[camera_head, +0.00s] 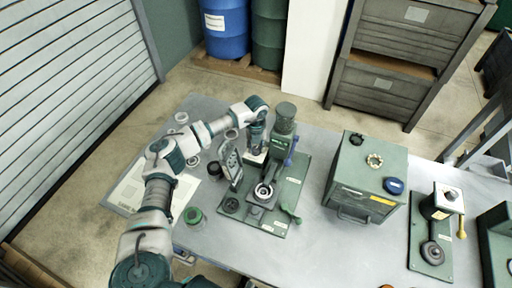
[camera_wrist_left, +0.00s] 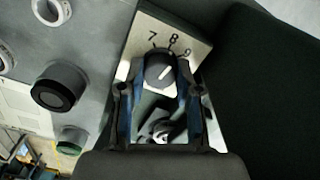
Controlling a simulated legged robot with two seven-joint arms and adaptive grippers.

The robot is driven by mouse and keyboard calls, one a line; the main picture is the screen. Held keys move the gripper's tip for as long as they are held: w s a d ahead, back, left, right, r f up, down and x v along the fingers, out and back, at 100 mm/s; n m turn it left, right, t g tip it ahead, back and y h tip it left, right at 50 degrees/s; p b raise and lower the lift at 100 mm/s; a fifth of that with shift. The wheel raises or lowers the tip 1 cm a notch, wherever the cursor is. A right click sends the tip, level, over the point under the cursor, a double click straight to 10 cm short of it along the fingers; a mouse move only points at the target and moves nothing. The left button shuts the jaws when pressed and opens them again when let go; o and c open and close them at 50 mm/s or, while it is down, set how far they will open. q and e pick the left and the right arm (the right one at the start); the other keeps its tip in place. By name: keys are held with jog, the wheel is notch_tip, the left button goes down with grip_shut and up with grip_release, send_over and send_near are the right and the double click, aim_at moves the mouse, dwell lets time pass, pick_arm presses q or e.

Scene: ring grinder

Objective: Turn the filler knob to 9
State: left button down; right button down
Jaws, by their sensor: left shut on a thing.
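The filler knob (camera_wrist_left: 160,68) is a dark round dial with a white pointer line, set on a light plate (camera_wrist_left: 146,32) marked 7, 8 and 9. The pointer slants up and right, toward the 8 and 9 side; its exact reading is hard to tell. My left gripper (camera_wrist_left: 161,72) is shut on the knob, with a blue-lined finger on each side of it. In the head view my left gripper (camera_head: 256,146) points down beside the green ring grinder machine (camera_head: 284,125), and the knob is hidden there. My right gripper is not in view.
A green box (camera_head: 346,190) with small parts on top stands right of the machine. A black-capped cylinder (camera_wrist_left: 60,87) and pale rings lie left of the gripper in the wrist view.

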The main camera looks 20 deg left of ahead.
pick_arm(q)
jog(key=shift+r+m, duration=0.1)
jog(key=shift+m, duration=2.7)
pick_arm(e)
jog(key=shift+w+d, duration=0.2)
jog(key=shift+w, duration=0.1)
pick_arm(q)
jog(key=shift+w, duration=0.1)
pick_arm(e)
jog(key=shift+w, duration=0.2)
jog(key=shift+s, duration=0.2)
pick_arm(q)
jog(key=c, duration=0.9)
grip_release()
jog(key=shift+c, duration=0.2)
jog(key=shift+o, duration=0.8)
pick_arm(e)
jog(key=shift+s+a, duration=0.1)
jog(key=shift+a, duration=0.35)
